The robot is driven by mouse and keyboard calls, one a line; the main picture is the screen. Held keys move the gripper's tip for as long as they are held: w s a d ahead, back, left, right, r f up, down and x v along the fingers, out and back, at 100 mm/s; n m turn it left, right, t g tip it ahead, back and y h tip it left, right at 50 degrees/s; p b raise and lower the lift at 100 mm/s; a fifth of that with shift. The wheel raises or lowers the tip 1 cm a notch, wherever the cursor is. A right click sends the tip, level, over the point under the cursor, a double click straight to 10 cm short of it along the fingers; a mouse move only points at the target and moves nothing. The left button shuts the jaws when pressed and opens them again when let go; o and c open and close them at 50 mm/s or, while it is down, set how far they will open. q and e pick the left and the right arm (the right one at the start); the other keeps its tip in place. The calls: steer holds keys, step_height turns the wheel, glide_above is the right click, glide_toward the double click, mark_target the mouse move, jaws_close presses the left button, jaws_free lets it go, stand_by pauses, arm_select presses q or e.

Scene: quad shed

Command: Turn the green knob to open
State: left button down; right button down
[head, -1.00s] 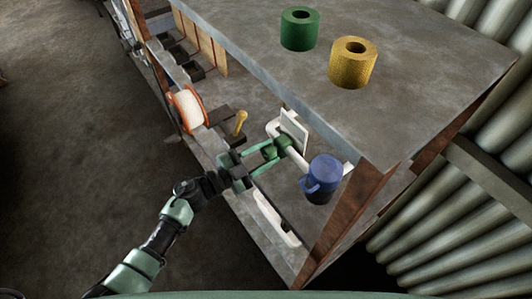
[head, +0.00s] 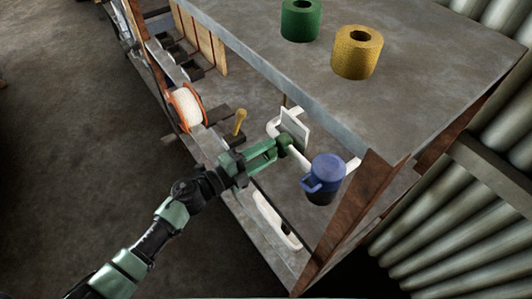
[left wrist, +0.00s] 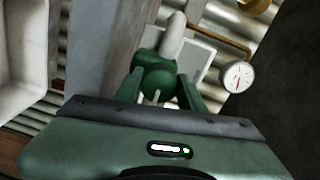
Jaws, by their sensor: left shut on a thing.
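The green knob (left wrist: 156,76) sits on a white pipe in front of a white plate, inside the open shelf below the grey top. In the head view the knob (head: 286,141) is partly hidden by my left gripper. My left gripper (head: 278,147) reaches in from the left and is shut on the knob. In the left wrist view its two green fingers (left wrist: 160,90) stand on either side of the knob. How far the knob is turned cannot be told. My right gripper is not in view.
A blue mug-like container (head: 324,177) stands close to the right of the knob. A yellow peg (head: 239,121) and an orange spool (head: 186,107) are to the left. The grey top (head: 410,85) overhangs the shelf. A round gauge (left wrist: 237,77) shows behind.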

arm_select(q)
steer(key=shift+f, duration=0.15)
stand_by(0.3)
steer(key=c, duration=0.9)
jaws_free()
steer(key=shift+o, duration=0.2)
steer(key=shift+s, duration=0.1)
steer(key=shift+a, duration=0.15)
